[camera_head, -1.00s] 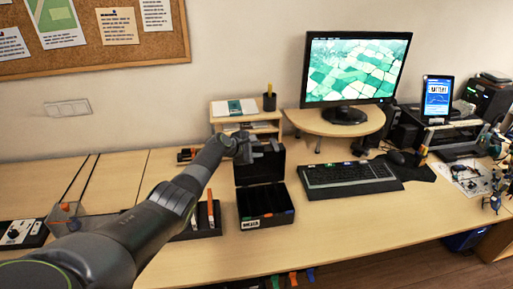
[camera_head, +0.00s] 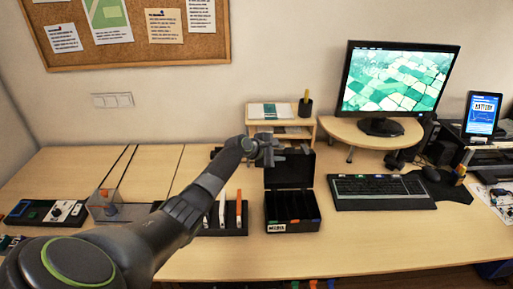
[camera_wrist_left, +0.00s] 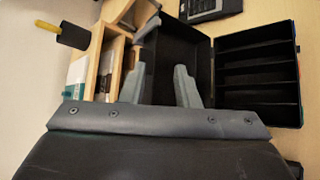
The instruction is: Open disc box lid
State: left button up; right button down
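The black disc box (camera_head: 293,226) sits on the desk with its label facing front. Its lid (camera_head: 290,176) stands raised at the back, so the box is open and its slots show. In the left wrist view the slotted box (camera_wrist_left: 258,72) is at the right, with the lid (camera_wrist_left: 205,62) beside it. My left gripper (camera_head: 287,151) is at the upper part of the lid. Its two fingers (camera_wrist_left: 161,86) are apart with nothing between them, in front of the lid's inner face; contact is unclear. My right gripper is not in view.
A disc rack (camera_head: 232,222) stands left of the box, partly behind my left arm. A keyboard (camera_head: 383,191) lies close to the right. A wooden shelf (camera_head: 300,127) with a pen cup (camera_head: 305,107) stands behind.

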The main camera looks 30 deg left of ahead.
pick_arm(q)
jog(key=v, duration=1.1)
jog(key=shift+s+b, duration=0.25)
jog(key=shift+b, duration=0.1)
jog(key=shift+a+f, duration=0.1)
jog(key=shift+a, duration=0.05)
